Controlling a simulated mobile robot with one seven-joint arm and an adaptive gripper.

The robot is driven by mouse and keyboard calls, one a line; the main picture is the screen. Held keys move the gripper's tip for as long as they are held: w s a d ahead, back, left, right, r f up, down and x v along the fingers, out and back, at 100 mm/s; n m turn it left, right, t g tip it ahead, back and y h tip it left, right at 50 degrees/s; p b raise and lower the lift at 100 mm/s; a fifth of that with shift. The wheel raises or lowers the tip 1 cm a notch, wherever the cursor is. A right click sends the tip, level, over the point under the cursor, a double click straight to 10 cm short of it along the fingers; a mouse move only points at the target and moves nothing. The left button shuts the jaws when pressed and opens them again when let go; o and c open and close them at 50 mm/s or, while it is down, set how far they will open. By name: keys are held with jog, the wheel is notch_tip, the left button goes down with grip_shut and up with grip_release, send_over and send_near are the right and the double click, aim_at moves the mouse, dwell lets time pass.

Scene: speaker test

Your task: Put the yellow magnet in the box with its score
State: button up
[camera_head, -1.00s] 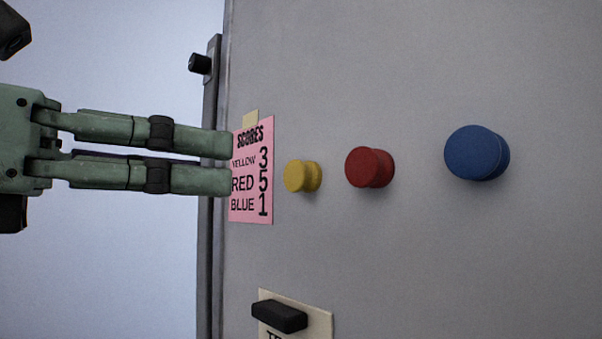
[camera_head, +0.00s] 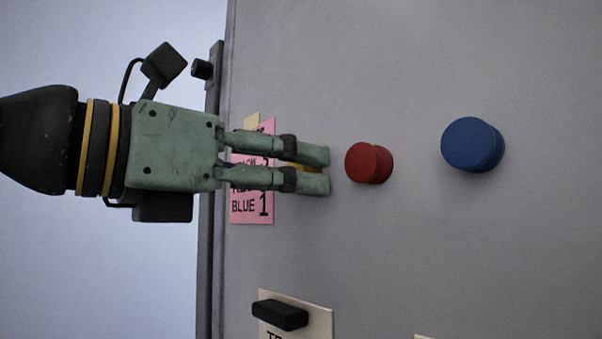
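The yellow magnet (camera_head: 305,168) is on the grey metal face. Only a thin strip of it shows between the fingers of my gripper (camera_head: 317,170). The fingers point right and lie over it, with a narrow gap between them. I cannot tell whether they grip the magnet or are just in front of or around it. The pink score sheet (camera_head: 252,213) is behind the fingers; BLUE 1 is readable, the lines above are mostly hidden. The earlier view read YELLOW 3, RED 5, BLUE 1. No box shows.
A red magnet (camera_head: 368,163) is just right of the fingertips, and a larger blue magnet (camera_head: 472,145) is farther right. A black magnet (camera_head: 280,314) holds a cream paper (camera_head: 318,325) at the bottom. Another pale paper edge (camera_head: 424,337) shows at the bottom. The face between is bare.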

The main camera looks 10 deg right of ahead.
jog(key=c, duration=0.9)
dwell(0.3)
jog(key=shift+o, duration=0.2)
